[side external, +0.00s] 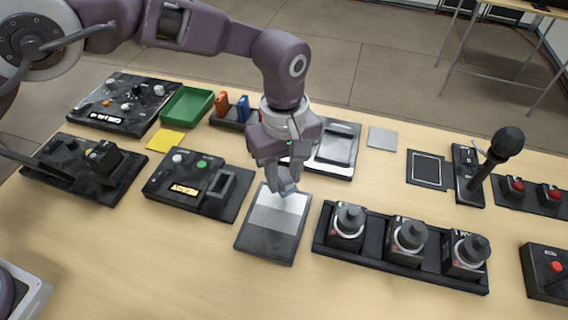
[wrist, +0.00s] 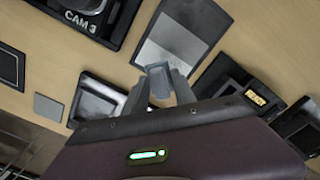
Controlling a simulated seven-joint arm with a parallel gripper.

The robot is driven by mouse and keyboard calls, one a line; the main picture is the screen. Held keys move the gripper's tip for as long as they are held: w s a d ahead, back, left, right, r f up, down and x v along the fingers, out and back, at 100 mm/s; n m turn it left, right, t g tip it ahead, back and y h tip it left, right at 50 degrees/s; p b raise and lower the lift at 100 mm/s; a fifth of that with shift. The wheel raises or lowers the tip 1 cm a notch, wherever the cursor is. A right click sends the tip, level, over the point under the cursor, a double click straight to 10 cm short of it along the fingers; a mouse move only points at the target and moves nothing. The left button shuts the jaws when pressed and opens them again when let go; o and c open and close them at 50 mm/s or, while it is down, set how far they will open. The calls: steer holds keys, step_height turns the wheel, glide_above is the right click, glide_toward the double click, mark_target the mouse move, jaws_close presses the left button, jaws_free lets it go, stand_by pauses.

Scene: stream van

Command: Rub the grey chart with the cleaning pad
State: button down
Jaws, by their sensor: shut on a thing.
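The grey chart (side external: 267,245) is a dark-framed flat board with bands of lighter and darker grey, lying on the table at the centre. It also shows in the wrist view (wrist: 190,30). My gripper (side external: 283,188) points down over the chart's far end. In the wrist view my gripper (wrist: 160,86) is shut on a small grey-blue block, the cleaning pad (wrist: 157,69), held between the fingertips. The pad is mostly hidden by the fingers in the side view. I cannot tell whether it touches the chart.
A row of black camera controllers (side external: 408,239) stands close right of the chart. A black button panel (side external: 199,183) is close left. A black tray with a silver recess (side external: 338,146) lies behind my gripper. Bare table (side external: 170,270) lies in front.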

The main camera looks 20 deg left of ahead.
mark_target(278, 210)
steer(key=shift+f, duration=0.85)
steer(key=shift+s+f, duration=0.45)
steer(key=shift+f, duration=0.1)
steer(key=shift+s, duration=1.5)
steer(key=shift+w, duration=1.8)
steer(key=shift+w+r, duration=0.1)
steer(key=shift+w, duration=0.15)
steer(key=shift+s+r, duration=0.1)
steer(key=shift+r, duration=3.8)
